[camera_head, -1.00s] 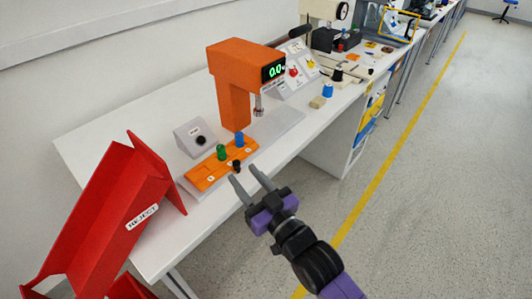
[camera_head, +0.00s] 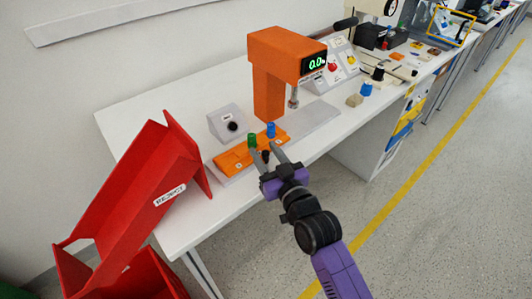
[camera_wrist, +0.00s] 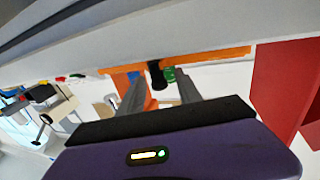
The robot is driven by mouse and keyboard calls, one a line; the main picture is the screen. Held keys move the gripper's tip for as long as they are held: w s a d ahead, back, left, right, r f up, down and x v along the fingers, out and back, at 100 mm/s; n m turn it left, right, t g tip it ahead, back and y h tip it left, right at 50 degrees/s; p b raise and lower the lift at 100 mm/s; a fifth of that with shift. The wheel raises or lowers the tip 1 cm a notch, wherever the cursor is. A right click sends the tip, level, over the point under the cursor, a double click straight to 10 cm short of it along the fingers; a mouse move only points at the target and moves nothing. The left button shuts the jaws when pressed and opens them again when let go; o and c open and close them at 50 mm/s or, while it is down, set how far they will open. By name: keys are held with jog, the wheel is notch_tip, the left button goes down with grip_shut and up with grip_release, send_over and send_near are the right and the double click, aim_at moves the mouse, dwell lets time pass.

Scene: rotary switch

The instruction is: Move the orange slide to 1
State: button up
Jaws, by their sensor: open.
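The orange slide plate (camera_head: 232,160) lies on a low grey base on the white table, in front of the orange press. A green knob (camera_head: 252,141) and a blue knob (camera_head: 271,130) stand on it, and a small black knob (camera_head: 266,157) sits at its front edge. My gripper (camera_head: 264,147) is open and reaches over the plate's front edge, with its fingers around or close by the black knob. The number marks are partly hidden.
A red REJECT chute (camera_head: 150,200) stands left of the plate. The orange press (camera_head: 280,75) with a green display stands behind it, beside a grey box with a black dial (camera_head: 228,123). Bare table (camera_head: 185,225) lies in front of the plate.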

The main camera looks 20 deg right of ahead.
grip_shut()
dwell(1.4)
